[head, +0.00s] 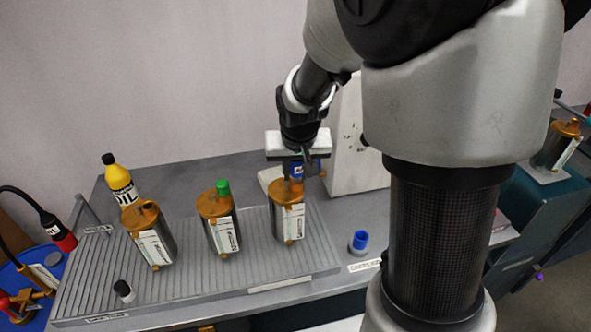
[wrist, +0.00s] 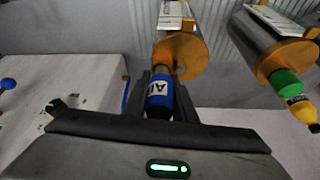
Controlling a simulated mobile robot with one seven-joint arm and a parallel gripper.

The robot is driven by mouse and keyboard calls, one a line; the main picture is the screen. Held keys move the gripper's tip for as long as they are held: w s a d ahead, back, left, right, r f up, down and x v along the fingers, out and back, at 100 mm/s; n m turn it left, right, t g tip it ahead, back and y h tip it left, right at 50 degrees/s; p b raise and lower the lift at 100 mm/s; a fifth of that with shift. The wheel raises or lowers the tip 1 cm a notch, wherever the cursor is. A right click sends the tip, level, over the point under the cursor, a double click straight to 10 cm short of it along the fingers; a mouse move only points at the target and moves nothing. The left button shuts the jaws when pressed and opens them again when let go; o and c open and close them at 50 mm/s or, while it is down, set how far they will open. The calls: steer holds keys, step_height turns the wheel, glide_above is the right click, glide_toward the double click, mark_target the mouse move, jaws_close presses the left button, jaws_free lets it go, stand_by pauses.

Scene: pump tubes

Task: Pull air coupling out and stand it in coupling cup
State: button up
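The air coupling (wrist: 159,92) is a blue cylinder with a white "AIR" label and a dark end. In the wrist view it lies between my gripper's fingers (wrist: 162,88), which appear to press on both sides of it. It lines up with the brass top of the right-hand pump (head: 287,192), and I cannot tell whether it is still seated there. In the head view my gripper (head: 303,168) is just above that pump, with a bit of blue showing. A small grey and blue cup (head: 359,241) stands right of the ribbed rack, beside a label.
Two more pumps stand on the rack (head: 110,285), one in the middle with a green cap (head: 222,187) and one at left (head: 150,236). A yellow oil bottle (head: 121,180) is behind them. A white box (head: 352,150) stands right of my gripper.

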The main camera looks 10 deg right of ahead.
steer(key=o, duration=0.3)
jaws_close()
steer(key=shift+r+p, duration=0.5)
steer(key=shift+r, duration=0.25)
steer(key=shift+r+p, duration=1.3)
steer(key=shift+r, duration=0.55)
